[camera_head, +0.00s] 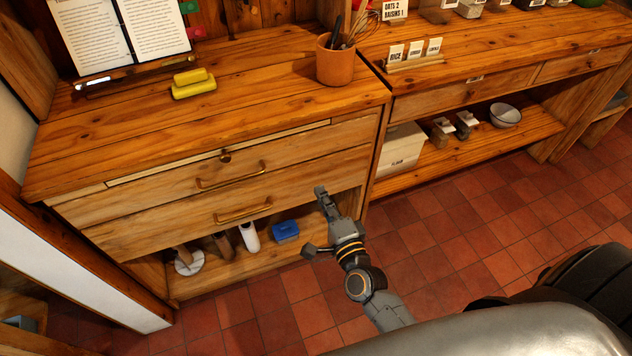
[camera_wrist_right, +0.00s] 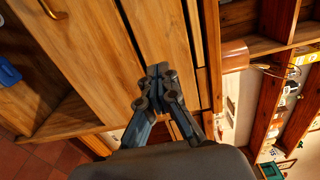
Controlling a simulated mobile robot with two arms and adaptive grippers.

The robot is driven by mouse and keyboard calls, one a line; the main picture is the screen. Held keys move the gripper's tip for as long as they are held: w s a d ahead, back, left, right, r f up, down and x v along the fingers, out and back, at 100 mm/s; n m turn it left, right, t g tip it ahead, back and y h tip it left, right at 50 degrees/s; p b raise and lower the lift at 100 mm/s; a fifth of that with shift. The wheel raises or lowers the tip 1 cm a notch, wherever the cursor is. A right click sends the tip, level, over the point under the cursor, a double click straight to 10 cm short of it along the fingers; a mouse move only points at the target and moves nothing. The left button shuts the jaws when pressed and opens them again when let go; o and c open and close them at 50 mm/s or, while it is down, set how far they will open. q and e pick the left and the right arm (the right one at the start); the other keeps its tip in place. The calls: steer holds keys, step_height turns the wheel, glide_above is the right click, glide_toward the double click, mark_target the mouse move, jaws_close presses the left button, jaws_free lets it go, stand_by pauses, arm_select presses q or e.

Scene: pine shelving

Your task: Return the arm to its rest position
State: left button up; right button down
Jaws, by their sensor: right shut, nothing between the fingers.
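My right gripper (camera_head: 320,191) is at the front of the wooden drawer cabinet (camera_head: 110,230), near the right end of the lower drawer (camera_head: 290,188). In the right wrist view my right gripper (camera_wrist_right: 158,70) has its fingers together with nothing between them, and wooden drawer fronts lie beyond it. I cannot tell whether the fingertips touch the wood. The lower drawer's brass handle (camera_head: 242,212) is to the left of the gripper and apart from it. Both drawers look closed. My left gripper is not in view.
A blue box (camera_head: 285,231) and a white bottle (camera_head: 249,237) stand on the low shelf under the drawers. The tiled floor (camera_head: 480,220) to the right is clear.

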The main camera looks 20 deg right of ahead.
steer(key=s+a+f+n+g+y, duration=0.1)
steer(key=s+f+n+g, duration=0.45)
steer(key=f, duration=0.95)
steer(key=s+a+f+n+g+y, duration=0.1)
steer(key=s+f+n+g, duration=0.2)
steer(key=s+f+n, duration=0.85)
arm_select(q)
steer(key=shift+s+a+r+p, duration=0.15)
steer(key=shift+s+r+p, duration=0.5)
steer(key=shift+p, duration=0.1)
arm_select(e)
steer(key=s+d+f+n+g+h, duration=0.1)
steer(key=s+d+f+g, duration=0.2)
steer(key=s+f, duration=0.5)
steer(key=s+d+f+n+g+h, duration=0.1)
steer(key=s+d+f+n+g, duration=0.1)
steer(key=s+f+g, duration=0.3)
steer(key=s+d+f, duration=0.1)
steer(key=s+f, duration=0.3)
steer(key=s, duration=0.6)
steer(key=shift+d+f, duration=0.3)
steer(key=shift+g, duration=0.25)
